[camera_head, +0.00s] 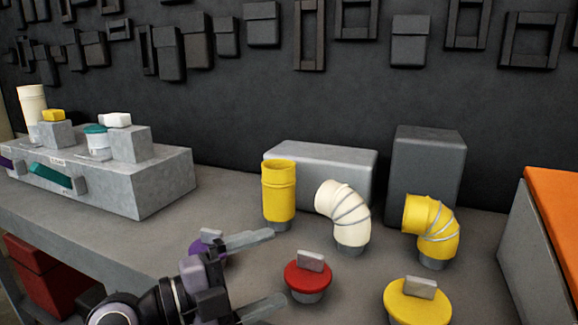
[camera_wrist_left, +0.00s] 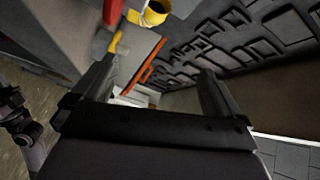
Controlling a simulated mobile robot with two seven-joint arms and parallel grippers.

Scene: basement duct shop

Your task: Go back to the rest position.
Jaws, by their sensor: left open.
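My left gripper (camera_head: 268,268) is open and empty above the front of the grey bench (camera_head: 240,213) in the head view. In the left wrist view its two fingers (camera_wrist_left: 155,88) stand wide apart with nothing held between them. A purple-lidded piece (camera_head: 205,246) is partly hidden behind the gripper. A red cap with a grey handle (camera_head: 306,278) stands just right of the fingertips, apart from them as far as I can see. My right gripper is not in view.
A yellow straight duct (camera_head: 279,195), a cream elbow (camera_head: 345,212) and a yellow elbow (camera_head: 432,228) stand behind. A yellow cap (camera_head: 418,302) is front right. A grey stepped block (camera_head: 150,185) with small parts is left; an orange-topped box (camera_head: 535,240) is right.

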